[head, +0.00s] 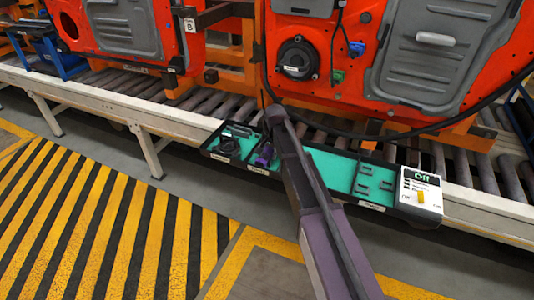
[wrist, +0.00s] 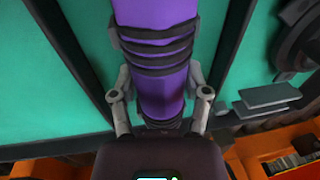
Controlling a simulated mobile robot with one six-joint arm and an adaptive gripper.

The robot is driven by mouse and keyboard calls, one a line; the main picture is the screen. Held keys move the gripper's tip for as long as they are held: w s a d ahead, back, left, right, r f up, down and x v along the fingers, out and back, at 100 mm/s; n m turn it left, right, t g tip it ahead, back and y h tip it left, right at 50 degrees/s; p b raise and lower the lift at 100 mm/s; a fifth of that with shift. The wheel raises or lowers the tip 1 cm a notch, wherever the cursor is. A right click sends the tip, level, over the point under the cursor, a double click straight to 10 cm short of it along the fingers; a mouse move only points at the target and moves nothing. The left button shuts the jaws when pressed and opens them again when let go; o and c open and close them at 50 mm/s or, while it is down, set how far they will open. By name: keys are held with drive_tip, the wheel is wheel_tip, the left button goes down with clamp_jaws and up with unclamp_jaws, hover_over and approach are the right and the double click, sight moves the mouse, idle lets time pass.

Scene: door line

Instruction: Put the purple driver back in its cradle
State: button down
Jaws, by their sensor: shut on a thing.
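The purple driver (wrist: 162,90) has a smooth purple body with black ribbed bands. In the wrist view it stands between the two grey fingers of my gripper (wrist: 160,100), which are shut on it. In the head view a purple part of the driver (head: 264,155) shows just left of my dark arm, over the tray's left part; my arm hides the fingers there. Dark brackets that look like the cradle (head: 364,180) stand on the teal floor in the tray's right part, with no driver in them. I cannot tell whether the driver touches the tray.
The dark-rimmed tray (head: 372,207) lies along the roller conveyor (head: 215,103). A black coil (head: 227,146) and other small parts fill its left compartment. A white panel reading "Off" (head: 421,190) is at its right end. Orange door panels (head: 340,50) and a hanging black cable stand behind.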

drive_tip(key=shift+s+f, duration=0.1)
drive_tip(key=shift+f, duration=0.1)
idle(0.5)
unclamp_jaws()
drive_tip(key=shift+r, duration=0.1)
